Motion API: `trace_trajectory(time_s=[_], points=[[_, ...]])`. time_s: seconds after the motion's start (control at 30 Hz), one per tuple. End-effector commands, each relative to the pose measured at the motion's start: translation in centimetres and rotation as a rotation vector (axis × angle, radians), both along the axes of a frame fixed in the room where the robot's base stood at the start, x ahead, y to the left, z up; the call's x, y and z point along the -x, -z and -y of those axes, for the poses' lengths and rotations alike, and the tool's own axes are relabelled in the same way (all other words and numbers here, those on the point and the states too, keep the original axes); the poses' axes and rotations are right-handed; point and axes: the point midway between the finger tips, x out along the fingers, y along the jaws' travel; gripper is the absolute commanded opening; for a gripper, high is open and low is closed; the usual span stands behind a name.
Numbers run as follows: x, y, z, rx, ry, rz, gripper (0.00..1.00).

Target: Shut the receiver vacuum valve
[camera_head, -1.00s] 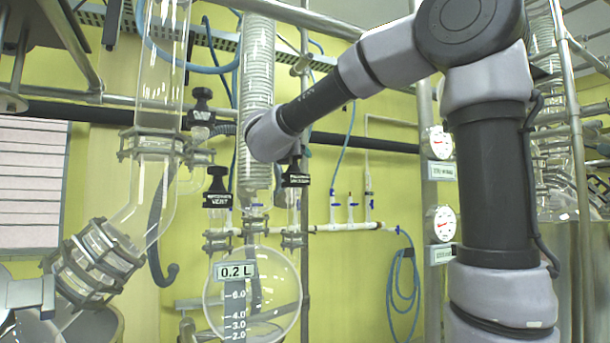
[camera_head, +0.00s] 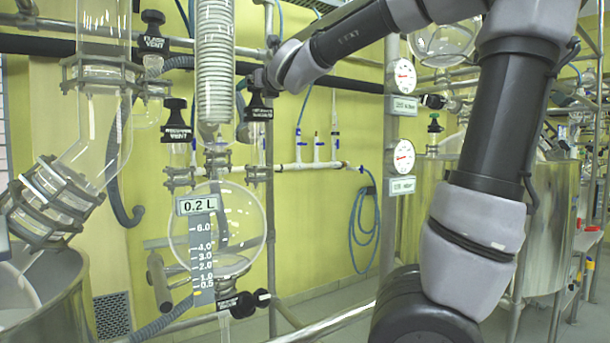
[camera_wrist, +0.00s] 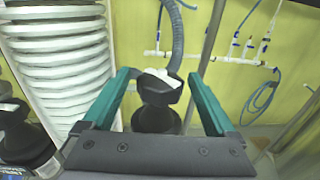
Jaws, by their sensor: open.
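The receiver vacuum valve (camera_head: 257,104) has a black knob and a black label, on a glass neck above and right of the round receiver flask (camera_head: 228,235). In the wrist view, a black knob (camera_wrist: 158,112) with a pale patch at its top lies between the teal fingers of my gripper (camera_wrist: 160,75). The fingers are open, one on each side of the knob, with visible gaps. Whether they are at the knob's depth I cannot tell. In the head view my wrist is just above the valve, and the fingers cannot be made out.
The receiver vent valve (camera_head: 177,122) stands to the left, and the flash vent valve (camera_head: 153,38) higher up. A coiled glass condenser (camera_head: 215,70) is close beside my gripper. A metal post (camera_head: 271,190) rises just right of the valve. White piping (camera_head: 318,166) runs along the yellow wall.

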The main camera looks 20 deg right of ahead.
Motion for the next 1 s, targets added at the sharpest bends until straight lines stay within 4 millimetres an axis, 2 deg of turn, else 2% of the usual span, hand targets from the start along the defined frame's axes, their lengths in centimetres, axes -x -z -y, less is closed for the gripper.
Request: trace_trajectory(time_s=[0.7, 1.0], points=[[0.0, 0.0, -0.1, -0.002, -0.218, -0.001, 0.92], [2.9, 0.0, 1.3, -0.002, -0.209, -0.001, 0.92]])
